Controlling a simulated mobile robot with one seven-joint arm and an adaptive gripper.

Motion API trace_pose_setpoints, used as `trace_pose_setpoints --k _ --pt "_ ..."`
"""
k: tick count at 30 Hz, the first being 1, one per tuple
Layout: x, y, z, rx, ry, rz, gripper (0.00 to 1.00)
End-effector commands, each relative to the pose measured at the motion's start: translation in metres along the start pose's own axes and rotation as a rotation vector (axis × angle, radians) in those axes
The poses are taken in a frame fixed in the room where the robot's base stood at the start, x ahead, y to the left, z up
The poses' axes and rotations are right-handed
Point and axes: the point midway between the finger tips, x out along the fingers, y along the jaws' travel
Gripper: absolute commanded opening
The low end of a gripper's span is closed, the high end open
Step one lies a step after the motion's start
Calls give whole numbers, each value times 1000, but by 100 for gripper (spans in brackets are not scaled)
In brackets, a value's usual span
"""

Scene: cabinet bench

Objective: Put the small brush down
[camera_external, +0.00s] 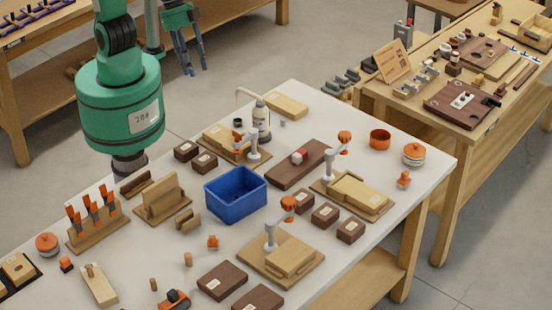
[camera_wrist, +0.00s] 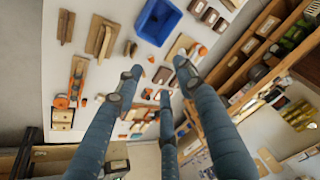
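My gripper (camera_external: 190,68) hangs in the air beyond the far left edge of the white bench top (camera_external: 390,150), with its fingers pointing down. I cannot pick out a small brush for certain in either view. A small orange and black object (camera_external: 175,299) lies at the near edge of the external view, but I cannot tell what it is.
A blue bin (camera_external: 236,194) stands mid-bench; it also shows in the wrist view (camera_wrist: 158,20). A rack of orange-handled tools (camera_external: 97,230) stands at the left. Another bench (camera_external: 440,110) stands behind right.

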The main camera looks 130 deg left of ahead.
Motion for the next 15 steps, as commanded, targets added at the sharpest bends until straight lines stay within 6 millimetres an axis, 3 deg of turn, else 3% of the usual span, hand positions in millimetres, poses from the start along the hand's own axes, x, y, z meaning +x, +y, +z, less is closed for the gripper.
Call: trace_pose_setpoints --k 6,15 --pt "-52 -9 45 -87 28 -16 38" --pt "-105 -12 113 -203 60 -34 38"
